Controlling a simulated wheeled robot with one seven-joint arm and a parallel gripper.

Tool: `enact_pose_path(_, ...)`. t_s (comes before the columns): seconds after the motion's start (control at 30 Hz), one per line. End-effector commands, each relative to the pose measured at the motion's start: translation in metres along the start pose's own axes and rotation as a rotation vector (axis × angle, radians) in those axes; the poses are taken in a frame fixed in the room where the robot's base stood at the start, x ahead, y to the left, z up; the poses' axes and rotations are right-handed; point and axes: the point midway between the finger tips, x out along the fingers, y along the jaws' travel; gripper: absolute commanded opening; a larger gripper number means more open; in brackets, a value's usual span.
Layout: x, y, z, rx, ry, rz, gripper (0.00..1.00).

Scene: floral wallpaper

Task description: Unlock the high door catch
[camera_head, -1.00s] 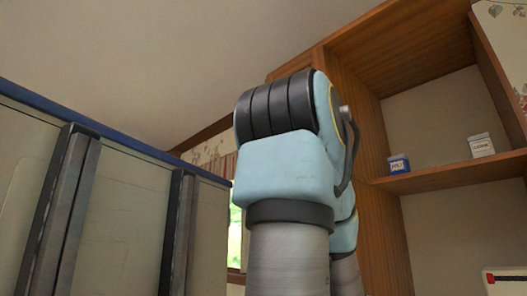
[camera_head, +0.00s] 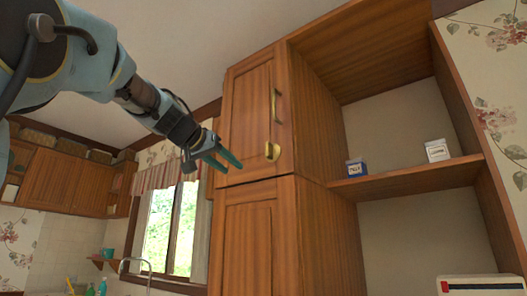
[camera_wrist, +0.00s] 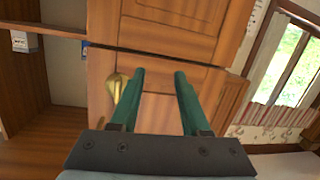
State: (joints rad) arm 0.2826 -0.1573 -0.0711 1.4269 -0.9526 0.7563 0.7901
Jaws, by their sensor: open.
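The high wooden cabinet door (camera_head: 247,125) is closed in the head view. A brass catch (camera_head: 271,151) sits low near its right edge. My gripper (camera_head: 230,163) reaches in from the left with green fingers apart and empty. Its tips are in front of the door's lower left part, to the left of the catch. In the wrist view the fingers (camera_wrist: 160,75) point at the cabinet front. The brass catch (camera_wrist: 115,85) shows just left of the left finger there, partly behind it. I see no contact with it.
A long handle (camera_head: 278,106) is above the catch. A lower door (camera_head: 252,240) is closed beneath. An open shelf (camera_head: 410,178) at right bears a blue box (camera_head: 357,167) and a white box (camera_head: 437,150). A window (camera_head: 172,230) is at the left.

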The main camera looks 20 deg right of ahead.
Motion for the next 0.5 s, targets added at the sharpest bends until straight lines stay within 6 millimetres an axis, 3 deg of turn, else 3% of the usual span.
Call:
enact_pose_path(0.03, -0.010, 0.020, -0.025, 0.037, 0.052, 0.038, 0.46)
enact_pose_path(0.1, -0.023, 0.041, -0.051, 0.077, 0.107, 0.077, 0.46)
enact_pose_path(0.2, -0.034, 0.059, -0.071, 0.110, 0.151, 0.110, 0.46)
enact_pose_path(0.37, -0.027, 0.066, -0.082, 0.120, 0.167, 0.122, 0.46)
enact_pose_path(0.5, -0.004, 0.069, -0.087, 0.119, 0.164, 0.123, 0.46)
